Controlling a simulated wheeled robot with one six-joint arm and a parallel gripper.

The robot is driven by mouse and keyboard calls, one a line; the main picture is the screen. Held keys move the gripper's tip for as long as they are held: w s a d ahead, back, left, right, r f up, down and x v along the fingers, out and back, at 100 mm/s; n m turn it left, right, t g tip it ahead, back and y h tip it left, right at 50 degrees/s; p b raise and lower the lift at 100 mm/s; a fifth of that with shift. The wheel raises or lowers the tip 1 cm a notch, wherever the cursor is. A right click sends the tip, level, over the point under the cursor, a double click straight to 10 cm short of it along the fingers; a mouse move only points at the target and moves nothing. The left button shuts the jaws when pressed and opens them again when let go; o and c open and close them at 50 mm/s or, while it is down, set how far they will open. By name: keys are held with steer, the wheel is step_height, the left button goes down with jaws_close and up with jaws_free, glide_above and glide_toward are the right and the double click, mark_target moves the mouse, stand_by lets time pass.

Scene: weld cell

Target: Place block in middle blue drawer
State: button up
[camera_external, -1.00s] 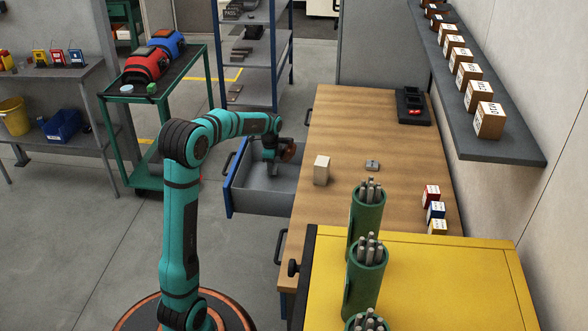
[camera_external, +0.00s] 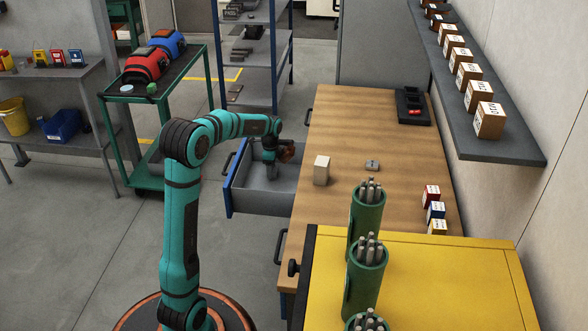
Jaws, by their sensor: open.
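A pale beige block (camera_external: 321,170) stands upright on the wooden workbench (camera_external: 350,125), near its left edge. The blue-fronted drawer (camera_external: 236,180) is pulled out from the bench's left side, with a grey interior. My gripper (camera_external: 271,172) points down over the open drawer, to the left of the block and apart from it. It is open. Its fingertips are small and dark here, and I see nothing held between them. I cannot tell how far they are above the drawer floor.
A small grey item (camera_external: 372,165) lies right of the block. Green tubes of rods (camera_external: 366,225) stand by the yellow cabinet (camera_external: 430,280) in front. A dark tray (camera_external: 412,106) and small coloured boxes (camera_external: 436,211) are along the bench's right side. A green cart (camera_external: 165,120) stands behind left.

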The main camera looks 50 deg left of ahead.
step_height(320, 180, up, 12)
stand_by(0.5)
steer(key=shift+f, duration=0.1)
steer(key=s+d+r+n+t+y, duration=0.1)
steer(key=s+d+r+n+t, duration=0.1)
steer(key=s+d+r+t, duration=0.55)
steer(key=s+d+r+n+t+y, duration=0.1)
steer(key=s+d+r+n+t, duration=0.15)
steer(key=d+r, duration=0.9)
steer(key=s+d+r+n+t+h, duration=0.1)
steer(key=s+d+r+n+t, duration=0.1)
steer(key=s+d, duration=0.5)
steer(key=s+d+r+n+t+h, duration=0.1)
steer(key=s+d+t, duration=0.4)
steer(key=s, duration=0.7)
steer(key=shift+d+r+n, duration=0.75)
steer(key=shift+d+r, duration=0.15)
steer(key=shift+d, duration=0.1)
